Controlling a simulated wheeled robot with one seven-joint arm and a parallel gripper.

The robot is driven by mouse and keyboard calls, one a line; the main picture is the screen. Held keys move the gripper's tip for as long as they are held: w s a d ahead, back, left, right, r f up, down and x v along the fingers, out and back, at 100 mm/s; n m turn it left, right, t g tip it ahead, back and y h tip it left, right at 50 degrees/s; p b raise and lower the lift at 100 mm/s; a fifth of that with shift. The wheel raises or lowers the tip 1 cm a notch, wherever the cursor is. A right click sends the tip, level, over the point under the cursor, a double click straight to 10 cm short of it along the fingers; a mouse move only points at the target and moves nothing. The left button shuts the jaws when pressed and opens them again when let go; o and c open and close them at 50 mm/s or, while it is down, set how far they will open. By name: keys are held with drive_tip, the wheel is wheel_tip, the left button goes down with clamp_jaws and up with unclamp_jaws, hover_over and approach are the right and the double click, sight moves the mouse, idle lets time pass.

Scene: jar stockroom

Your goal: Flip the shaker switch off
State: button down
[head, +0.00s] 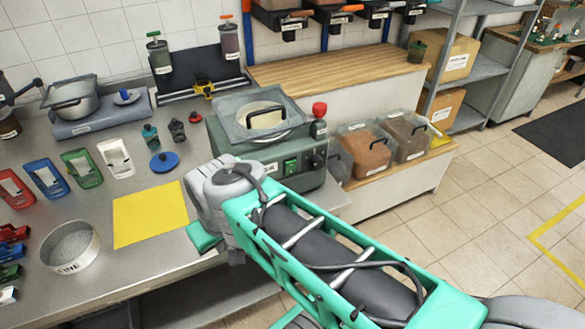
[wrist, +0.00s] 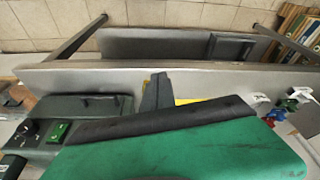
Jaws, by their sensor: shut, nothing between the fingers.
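The shaker is a dark green machine (head: 256,149) on the bench, with a clear-lidded tray on top. Its front panel carries a green switch (head: 290,166) and a dark knob to the right of it. In the wrist view the shaker (wrist: 85,108) is at the left, turned on its side, with the green switch (wrist: 60,131) beside the knob. Whether the switch is on or off is too small to tell. My gripper (wrist: 157,90) is shut and empty, apart from the switch.
A red-capped bottle (head: 319,120) stands beside the shaker. Clear bins (head: 365,150) sit on a low shelf to the right. Open tiled floor lies at right.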

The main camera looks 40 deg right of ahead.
drive_tip(key=s+d+f+m+p, duration=0.1)
drive_tip(key=s+d+m, duration=0.35)
drive_tip(key=d, duration=0.55)
drive_tip(key=s+d+f+m, duration=0.25)
drive_tip(key=s+d, duration=0.25)
drive_tip(key=d, duration=0.6)
drive_tip(key=s+d+f+m+p, duration=0.1)
drive_tip(key=s+d+m, duration=0.3)
drive_tip(key=d, duration=0.6)
drive_tip(key=w+r+n+t+y, duration=0.1)
drive_tip(key=w+r+n, duration=0.4)
drive_tip(key=n, duration=0.7)
drive_tip(key=w+a+r+n+t+y, duration=0.1)
drive_tip(key=w+r+n, duration=0.4)
drive_tip(key=n, duration=0.7)
wheel_tip(320, 180, up, 2)
drive_tip(key=shift+w+a+r+t+y, duration=0.2)
drive_tip(key=shift+w+t+y, duration=0.25)
drive_tip(key=shift+t, duration=0.55)
